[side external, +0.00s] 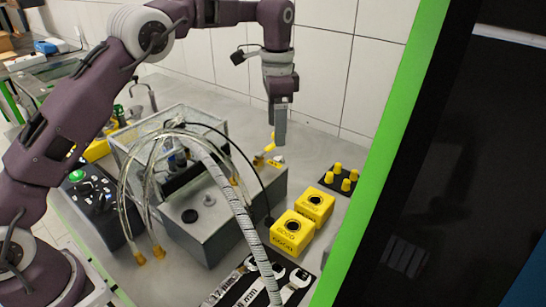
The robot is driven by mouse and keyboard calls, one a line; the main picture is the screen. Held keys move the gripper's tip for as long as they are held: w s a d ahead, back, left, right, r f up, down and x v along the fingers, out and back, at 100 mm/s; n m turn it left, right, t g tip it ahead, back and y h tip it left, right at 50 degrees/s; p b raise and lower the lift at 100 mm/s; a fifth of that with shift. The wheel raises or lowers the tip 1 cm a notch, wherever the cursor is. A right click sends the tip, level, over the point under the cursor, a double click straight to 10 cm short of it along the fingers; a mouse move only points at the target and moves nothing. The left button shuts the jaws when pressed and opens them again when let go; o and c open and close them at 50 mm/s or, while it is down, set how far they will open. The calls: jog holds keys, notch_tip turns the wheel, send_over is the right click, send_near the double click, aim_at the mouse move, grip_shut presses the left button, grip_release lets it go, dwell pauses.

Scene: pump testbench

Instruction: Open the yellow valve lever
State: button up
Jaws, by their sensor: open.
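The yellow valve lever (259,160) is a small yellow part at the back of the grey pump box (208,236), to the right of the clear tank. My gripper (279,143) points straight down just above and slightly right of the lever. It is open, with its fingers seen nearly in line, and it holds nothing that I can see. From this angle I cannot tell whether a finger touches the lever. The lever's exact angle is too small to read.
A clear tank (165,135) with arching hoses stands left of the gripper. Two yellow boxes (292,232) and a black block with yellow knobs (341,179) sit to the right. Wrenches (297,280) lie in front. A green-edged dark panel (440,180) fills the right side.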

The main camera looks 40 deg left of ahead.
jog(key=shift+r, duration=2.35)
